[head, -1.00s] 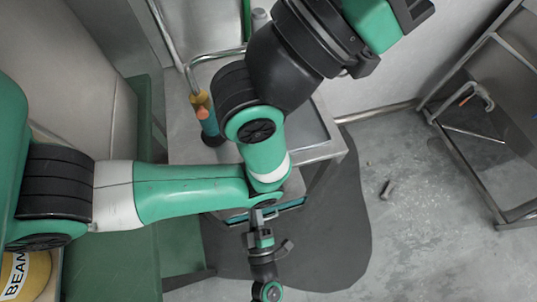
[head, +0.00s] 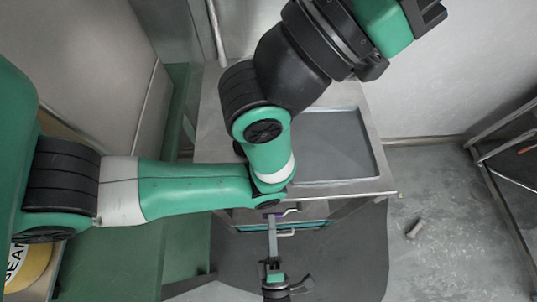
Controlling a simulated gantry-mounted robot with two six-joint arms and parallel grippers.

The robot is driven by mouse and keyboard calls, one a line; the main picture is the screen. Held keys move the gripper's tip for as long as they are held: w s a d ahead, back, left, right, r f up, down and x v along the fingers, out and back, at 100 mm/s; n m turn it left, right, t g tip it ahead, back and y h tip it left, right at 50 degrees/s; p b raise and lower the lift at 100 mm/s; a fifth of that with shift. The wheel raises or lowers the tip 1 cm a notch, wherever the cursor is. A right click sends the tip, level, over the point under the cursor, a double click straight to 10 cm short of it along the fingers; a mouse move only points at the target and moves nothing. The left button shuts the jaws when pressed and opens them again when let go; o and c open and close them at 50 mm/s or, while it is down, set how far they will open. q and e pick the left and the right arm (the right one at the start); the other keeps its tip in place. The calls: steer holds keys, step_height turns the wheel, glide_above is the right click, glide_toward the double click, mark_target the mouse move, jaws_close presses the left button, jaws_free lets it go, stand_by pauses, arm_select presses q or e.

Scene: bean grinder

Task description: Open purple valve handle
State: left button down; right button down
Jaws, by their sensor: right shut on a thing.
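A small purple piece (head: 268,212), which looks like the purple valve handle, shows at the front of the steel table, just below my arm's green joint. It is mostly hidden. My right gripper (head: 272,232) comes up from the bottom of the head view, and its narrow fingers reach up to the purple piece and are shut on it. The exact contact is too small to see. My green and white arm crosses from the left above the table. The left gripper does not show.
A green bench (head: 120,262) and a yellow container (head: 35,268) are at left. A metal rack (head: 508,180) stands at right. A small grey object (head: 415,228) lies on open floor.

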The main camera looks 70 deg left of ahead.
steer(key=shift+f, duration=0.1)
steer(key=c, duration=1.1)
jaws_free()
steer(key=shift+d, duration=0.1)
steer(key=p+v, duration=0.2)
steer(key=v, duration=0.9)
steer(key=shift+d, duration=0.3)
